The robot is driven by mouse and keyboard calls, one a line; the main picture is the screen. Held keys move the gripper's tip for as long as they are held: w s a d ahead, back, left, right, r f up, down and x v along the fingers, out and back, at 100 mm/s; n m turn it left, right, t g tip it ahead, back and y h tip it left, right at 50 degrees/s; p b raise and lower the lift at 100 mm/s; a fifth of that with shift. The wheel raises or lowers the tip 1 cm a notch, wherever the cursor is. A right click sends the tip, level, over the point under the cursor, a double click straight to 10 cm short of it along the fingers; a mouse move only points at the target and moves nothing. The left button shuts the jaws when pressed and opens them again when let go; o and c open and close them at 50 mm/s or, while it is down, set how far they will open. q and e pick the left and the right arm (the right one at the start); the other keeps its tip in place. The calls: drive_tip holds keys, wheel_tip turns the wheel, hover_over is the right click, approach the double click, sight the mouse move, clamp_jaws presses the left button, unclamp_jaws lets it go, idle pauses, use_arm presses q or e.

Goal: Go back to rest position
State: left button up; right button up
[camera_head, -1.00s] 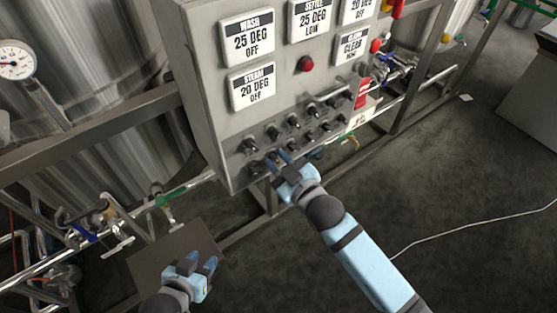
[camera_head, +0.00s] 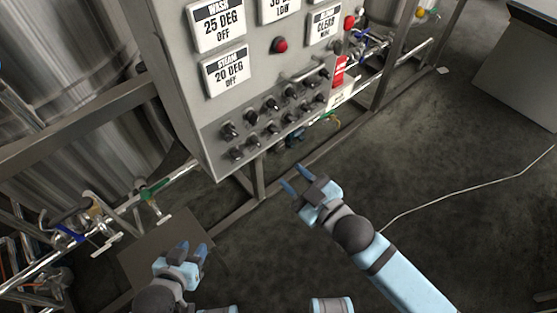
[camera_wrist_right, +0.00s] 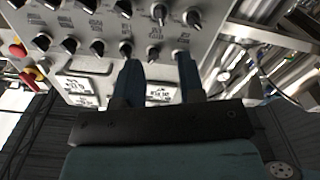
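My right gripper (camera_head: 295,178) is in the middle of the head view, below and in front of the grey control panel (camera_head: 190,120). Its two blue fingers are apart with nothing between them, and it is clear of the knobs (camera_head: 270,128). In the right wrist view the open fingers (camera_wrist_right: 160,75) point at the panel's knob rows (camera_wrist_right: 97,47), with a gap between. My left gripper (camera_head: 193,250) is low at the left of the head view. Its blue fingers are apart and hold nothing.
Steel tanks (camera_head: 70,60) stand behind a metal frame at the left. A grey plate (camera_head: 165,245) lies behind my left gripper. The floor at the right (camera_head: 450,150) is mostly clear, with a thin white cable.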

drive_tip(key=shift+v, duration=1)
use_arm(q)
drive_tip(key=shift+a+f, duration=0.1)
drive_tip(key=shift+a, duration=0.1)
